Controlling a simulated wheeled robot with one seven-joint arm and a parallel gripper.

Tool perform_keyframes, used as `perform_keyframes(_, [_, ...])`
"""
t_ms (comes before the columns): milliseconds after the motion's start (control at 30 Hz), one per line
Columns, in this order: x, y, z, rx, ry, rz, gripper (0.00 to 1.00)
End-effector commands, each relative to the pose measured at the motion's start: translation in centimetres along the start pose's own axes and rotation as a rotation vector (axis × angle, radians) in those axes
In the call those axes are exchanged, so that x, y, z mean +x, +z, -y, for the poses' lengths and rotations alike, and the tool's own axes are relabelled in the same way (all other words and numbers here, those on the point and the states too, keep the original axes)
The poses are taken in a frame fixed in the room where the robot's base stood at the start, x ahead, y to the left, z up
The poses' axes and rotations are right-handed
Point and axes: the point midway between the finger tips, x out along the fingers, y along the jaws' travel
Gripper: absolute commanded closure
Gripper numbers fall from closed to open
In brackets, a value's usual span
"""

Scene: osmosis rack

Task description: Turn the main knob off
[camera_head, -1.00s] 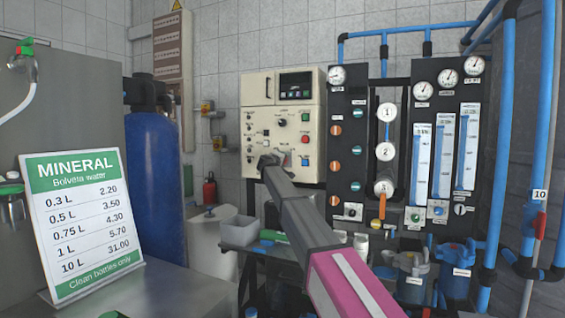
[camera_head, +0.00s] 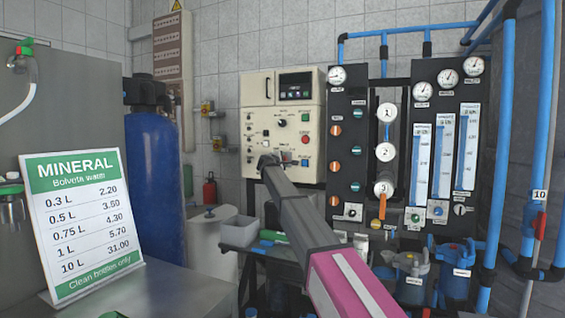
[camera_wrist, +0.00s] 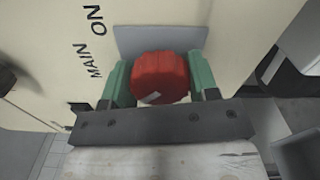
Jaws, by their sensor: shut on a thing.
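The main knob is red and round with a pale mark on its face, and it shows in the wrist view (camera_wrist: 160,78) between my gripper's two green fingers. My gripper (camera_wrist: 161,86) is shut on this knob, one finger on each side. A grey plate (camera_wrist: 163,42) lies behind the knob, and the words MAIN and ON are printed to its left. In the head view my gripper (camera_head: 277,160) is at the lower part of the cream control panel (camera_head: 260,101). There my arm and gripper largely hide the knob.
The panel also bears a red button (camera_head: 305,139) and other small controls just right of my gripper. A black gauge panel (camera_head: 347,107) stands to the right. A price sign (camera_head: 82,218) and a blue tank (camera_head: 154,190) stand to the left.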

Motion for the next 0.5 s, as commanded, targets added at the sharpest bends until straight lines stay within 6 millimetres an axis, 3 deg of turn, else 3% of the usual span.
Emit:
perform_keyframes(433, [-0.05, -0.10, 0.03, -0.012, 0.000, -0.002, 0.69])
perform_keyframes(467, [-0.05, -0.10, 0.04, -0.012, 0.000, -0.002, 0.39])
perform_keyframes(500, [-0.05, -0.10, 0.04, -0.012, 0.000, -0.002, 0.26])
